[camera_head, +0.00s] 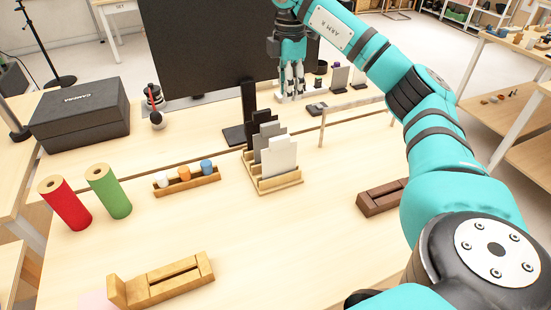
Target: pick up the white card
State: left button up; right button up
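The white card (279,159) stands upright, leaning slightly, in the front slot of a stepped wooden holder (278,187) in the middle of the table. Grey and dark cards (268,130) stand in the slots behind it. My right gripper (291,91) points down beyond the holder, in front of the right part of the black screen. It is well apart from the white card. Its fingers look close together, but they are too small to judge the gap or whether they hold anything. My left gripper is out of view.
A wooden rack with small bottles (187,184) stands left of the holder. A black box (80,112) and screen (225,45) are behind.

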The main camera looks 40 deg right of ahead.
jog(key=b, duration=0.3)
send_over(286, 136)
notch_tip(286, 136, down, 4)
jog(key=shift+w+f, duration=0.15)
jog(key=shift+f, duration=0.45)
notch_tip(286, 136, down, 3)
jog(key=shift+r+b, duration=0.1)
jog(key=shift+b, duration=0.5)
notch_tip(286, 136, down, 7)
jog(key=shift+f, duration=0.65)
notch_tip(286, 136, down, 5)
jog(key=shift+f+p, duration=0.15)
jog(key=shift+p, duration=0.3)
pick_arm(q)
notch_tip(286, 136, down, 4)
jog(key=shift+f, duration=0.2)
pick_arm(e)
jog(key=shift+c, duration=0.4)
grip_shut()
